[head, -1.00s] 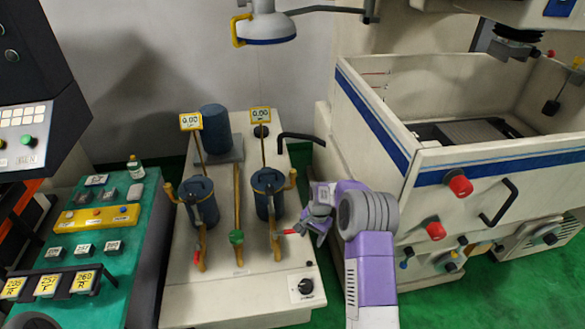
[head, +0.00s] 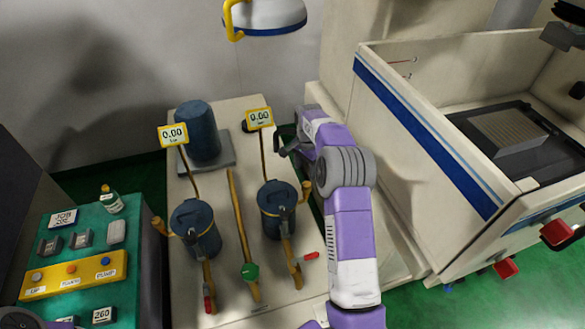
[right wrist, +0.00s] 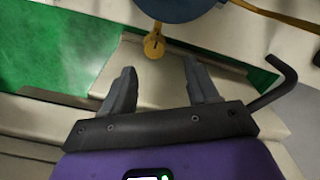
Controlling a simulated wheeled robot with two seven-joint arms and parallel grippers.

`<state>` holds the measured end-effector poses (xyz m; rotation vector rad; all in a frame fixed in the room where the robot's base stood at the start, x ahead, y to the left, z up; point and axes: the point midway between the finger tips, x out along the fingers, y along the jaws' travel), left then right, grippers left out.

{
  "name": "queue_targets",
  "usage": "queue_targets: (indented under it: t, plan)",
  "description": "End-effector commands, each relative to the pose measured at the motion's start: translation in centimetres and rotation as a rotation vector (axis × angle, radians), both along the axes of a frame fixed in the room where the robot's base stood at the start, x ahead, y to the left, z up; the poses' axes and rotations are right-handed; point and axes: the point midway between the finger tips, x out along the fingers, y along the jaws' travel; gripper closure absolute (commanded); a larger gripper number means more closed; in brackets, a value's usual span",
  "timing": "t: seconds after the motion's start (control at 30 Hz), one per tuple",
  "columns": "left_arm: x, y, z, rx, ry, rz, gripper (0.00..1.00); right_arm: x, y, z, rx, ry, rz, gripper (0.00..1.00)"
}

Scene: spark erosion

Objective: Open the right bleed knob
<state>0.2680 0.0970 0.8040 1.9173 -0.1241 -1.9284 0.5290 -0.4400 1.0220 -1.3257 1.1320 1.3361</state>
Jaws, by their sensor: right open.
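The right filter canister (head: 277,208) is dark blue with a lid. A small yellow knob (head: 306,188) sticks out from its right side, and I take it to be the right bleed knob. In the right wrist view the yellow knob (right wrist: 154,44) hangs below the blue canister edge (right wrist: 180,8). My right gripper (head: 284,148) is behind and beside the canister in the head view. In the right wrist view its two fingers (right wrist: 160,72) are spread, with the knob ahead of and between the tips, apparently untouched. My left gripper is not visible.
The left canister (head: 195,228) stands beside the right one on the pale bench. A gauge sign (head: 259,118) stands behind. A black bent bar (right wrist: 282,78) lies close right of my right gripper.

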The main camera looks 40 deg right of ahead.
Motion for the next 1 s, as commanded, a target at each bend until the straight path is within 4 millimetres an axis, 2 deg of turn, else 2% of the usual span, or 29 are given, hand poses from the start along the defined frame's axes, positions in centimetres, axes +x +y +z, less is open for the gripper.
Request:
queue_targets:
  t: [0.5, 0.87, 0.9, 1.0]
  plan:
    - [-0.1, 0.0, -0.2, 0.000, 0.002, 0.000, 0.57, -0.1, 0.0, -6.7, 0.002, 0.002, -0.001, 0.41]
    - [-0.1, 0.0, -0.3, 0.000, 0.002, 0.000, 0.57, -0.1, 0.0, -7.5, 0.000, 0.000, 0.000, 0.41]
    - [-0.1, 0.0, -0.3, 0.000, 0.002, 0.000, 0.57, -0.1, 0.0, -7.5, 0.000, 0.000, 0.000, 0.42]
    - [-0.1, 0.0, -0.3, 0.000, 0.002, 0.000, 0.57, -0.1, 0.0, -7.5, 0.000, 0.000, 0.000, 0.58]
